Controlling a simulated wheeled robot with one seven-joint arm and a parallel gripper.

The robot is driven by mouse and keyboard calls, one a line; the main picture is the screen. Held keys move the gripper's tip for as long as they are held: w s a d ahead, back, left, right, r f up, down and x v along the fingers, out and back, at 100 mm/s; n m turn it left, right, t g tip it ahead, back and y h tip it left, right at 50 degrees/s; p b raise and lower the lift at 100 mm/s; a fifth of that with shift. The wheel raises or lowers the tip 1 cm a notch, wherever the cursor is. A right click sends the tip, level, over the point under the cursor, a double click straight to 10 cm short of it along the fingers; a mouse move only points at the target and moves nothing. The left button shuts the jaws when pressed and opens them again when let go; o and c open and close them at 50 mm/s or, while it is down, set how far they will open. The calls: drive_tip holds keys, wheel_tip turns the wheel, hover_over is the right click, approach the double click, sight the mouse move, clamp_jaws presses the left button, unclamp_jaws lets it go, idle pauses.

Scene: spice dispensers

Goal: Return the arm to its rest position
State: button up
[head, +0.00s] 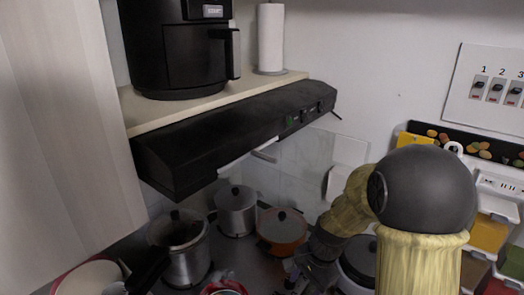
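My arm fills the lower right of the head view, with a large dark grey rounded joint and pale yellow sleeves. It reaches down and away toward the cooktop. My gripper (297,272) is small and partly lost among dark shapes near the bottom middle, just in front of the orange pot (282,230). I cannot tell whether its fingers are open or shut, or whether it holds anything. The spice dispensers (488,233) hang on the wall at the right edge, partly hidden behind my arm.
Steel pots (236,210) and a pressure cooker (181,249) crowd the cooktop. A black range hood (215,140) juts out above, under a shelf with an air fryer (178,50) and paper roll (271,38). A cabinet door (60,130) fills the left.

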drive_tip(key=s+d+r+n+t+h, duration=0.2)
drive_tip(key=s+d+r+n, duration=0.2)
drive_tip(key=s+n, duration=0.5)
drive_tip(key=shift+s+n, duration=0.15)
drive_tip(key=shift+n, duration=0.65)
drive_tip(key=shift+r, duration=0.1)
